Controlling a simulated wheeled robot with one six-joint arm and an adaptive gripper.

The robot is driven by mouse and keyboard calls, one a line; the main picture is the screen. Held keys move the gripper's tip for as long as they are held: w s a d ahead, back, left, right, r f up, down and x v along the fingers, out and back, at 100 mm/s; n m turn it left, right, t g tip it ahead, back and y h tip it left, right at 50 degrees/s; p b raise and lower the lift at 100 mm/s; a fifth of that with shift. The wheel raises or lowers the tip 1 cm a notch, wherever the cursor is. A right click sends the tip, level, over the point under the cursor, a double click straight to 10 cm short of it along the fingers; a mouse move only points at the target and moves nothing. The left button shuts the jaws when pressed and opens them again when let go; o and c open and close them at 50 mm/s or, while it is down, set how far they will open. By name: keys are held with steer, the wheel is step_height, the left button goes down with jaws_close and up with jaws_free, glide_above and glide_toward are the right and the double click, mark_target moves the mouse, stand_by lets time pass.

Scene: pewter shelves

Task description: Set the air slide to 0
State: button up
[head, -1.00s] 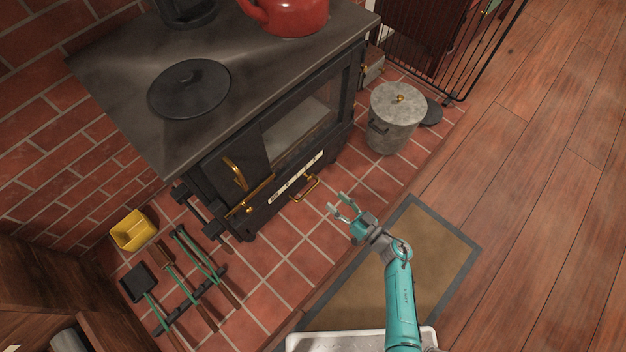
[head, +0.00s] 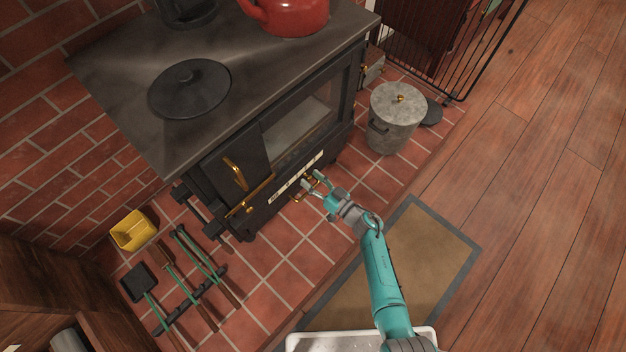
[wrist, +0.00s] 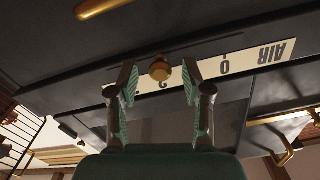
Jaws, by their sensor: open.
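The air slide's brass knob (wrist: 160,68) shows in the wrist view between my gripper's two fingers, which are open on either side of it. The cream scale (wrist: 262,56) reads AIR and 0, upside down, to the right of the knob. A partly covered digit, perhaps 2, lies just below the knob, so the slide stands away from 0. In the head view my gripper (head: 312,182) is at the scale strip (head: 284,185) on the stove's lower front. The knob cannot be made out there. Whether the fingers touch the knob is unclear.
A brass handle (wrist: 286,148) juts out near the scale's AIR end in the wrist view. The black stove (head: 232,200) carries a red kettle (head: 292,15). A lidded metal bin (head: 395,118) stands to its right; fire tools (head: 182,285) lie left on the tiles.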

mark_target(287, 190)
steer(key=shift+a, duration=0.1)
jaws_close()
steer(key=shift+s+a, duration=2.65)
jaws_free()
steer(key=shift+s, duration=0.1)
